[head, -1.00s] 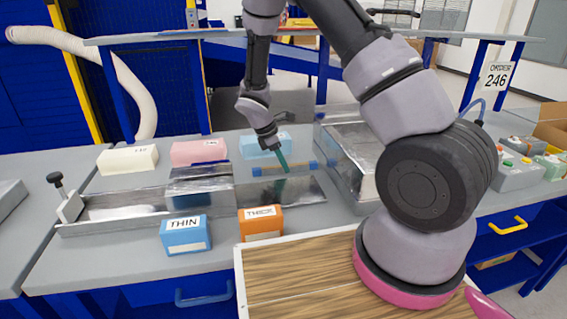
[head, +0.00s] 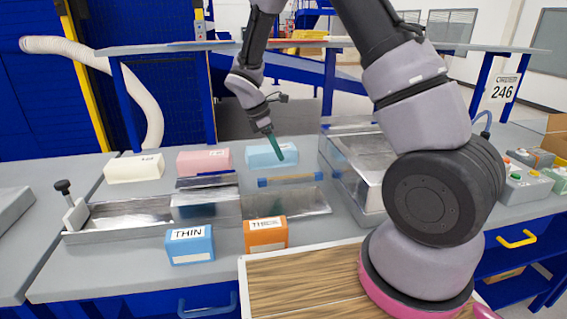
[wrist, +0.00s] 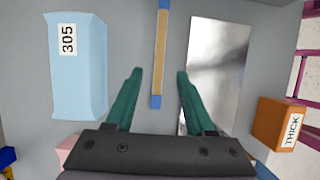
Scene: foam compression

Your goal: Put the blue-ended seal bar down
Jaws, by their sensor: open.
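The blue-ended seal bar (head: 290,180) has a tan middle and blue ends. It lies on the grey table between the light blue foam block and the metal plate. In the wrist view the seal bar (wrist: 160,55) runs away from me, between and beyond my fingertips.
White (head: 134,169) and pink (head: 203,161) blocks stand left of the light blue one. A metal trough (head: 130,215) with a clamp lies in front. THIN (head: 190,246) and THICK (head: 266,236) boxes stand nearer me. A clear-sided metal machine (head: 358,165) stands right of the bar.

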